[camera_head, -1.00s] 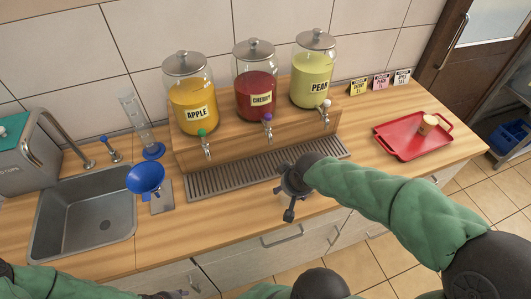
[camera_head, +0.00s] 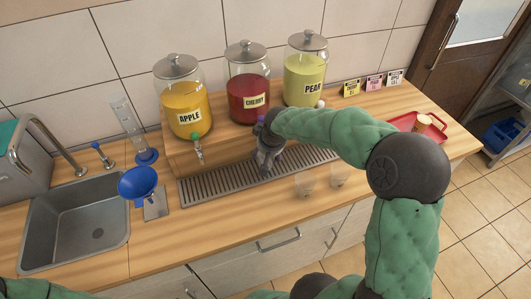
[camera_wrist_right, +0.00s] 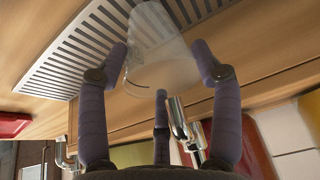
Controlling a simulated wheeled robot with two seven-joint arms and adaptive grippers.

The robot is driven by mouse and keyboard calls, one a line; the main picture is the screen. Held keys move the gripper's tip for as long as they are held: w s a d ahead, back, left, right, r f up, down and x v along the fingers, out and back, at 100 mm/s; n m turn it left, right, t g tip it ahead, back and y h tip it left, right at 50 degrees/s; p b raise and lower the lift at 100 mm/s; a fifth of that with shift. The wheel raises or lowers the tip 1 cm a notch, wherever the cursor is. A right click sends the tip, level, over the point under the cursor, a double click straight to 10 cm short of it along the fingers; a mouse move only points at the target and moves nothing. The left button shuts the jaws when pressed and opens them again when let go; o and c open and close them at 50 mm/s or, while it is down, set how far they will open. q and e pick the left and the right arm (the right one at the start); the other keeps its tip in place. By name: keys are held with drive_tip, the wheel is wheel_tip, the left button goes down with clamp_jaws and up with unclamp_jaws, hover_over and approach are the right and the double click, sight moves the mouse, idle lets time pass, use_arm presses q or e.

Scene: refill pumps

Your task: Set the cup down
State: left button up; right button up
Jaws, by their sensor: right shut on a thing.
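My right gripper (camera_head: 266,160) is over the drip tray (camera_head: 222,183), in front of the cherry dispenser (camera_head: 249,92). In the right wrist view its fingers (camera_wrist_right: 160,70) are closed around a clear, see-through cup (camera_wrist_right: 158,45). The cup looks empty. The slotted drip tray (camera_wrist_right: 75,50) shows behind the cup there; I cannot tell whether the cup touches it. In the head view the gripper mostly hides the cup. My left gripper is out of view; only part of my left arm shows at the bottom left.
Apple (camera_head: 186,108) and pear (camera_head: 303,82) dispensers flank the cherry one. A red tray (camera_head: 405,121) with a small cup (camera_head: 424,122) is at right. A sink (camera_head: 80,225) and blue funnel (camera_head: 138,182) are at left.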

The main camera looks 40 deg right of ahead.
drive_tip(key=shift+w+d+f, duration=0.2)
drive_tip(key=shift+w+f, duration=0.4)
drive_tip(key=shift+f, duration=0.1)
drive_tip(key=shift+f+b, duration=0.1)
drive_tip(key=shift+b, duration=0.2)
drive_tip(key=shift+f, duration=0.1)
drive_tip(key=o, duration=0.8)
drive_tip(key=shift+s+r, duration=0.1)
drive_tip(key=shift+r, duration=0.4)
drive_tip(key=p+v, duration=0.2)
drive_tip(key=v, duration=0.9)
drive_tip(key=shift+s+a+r+p, duration=0.1)
drive_tip(key=shift+p, duration=0.2)
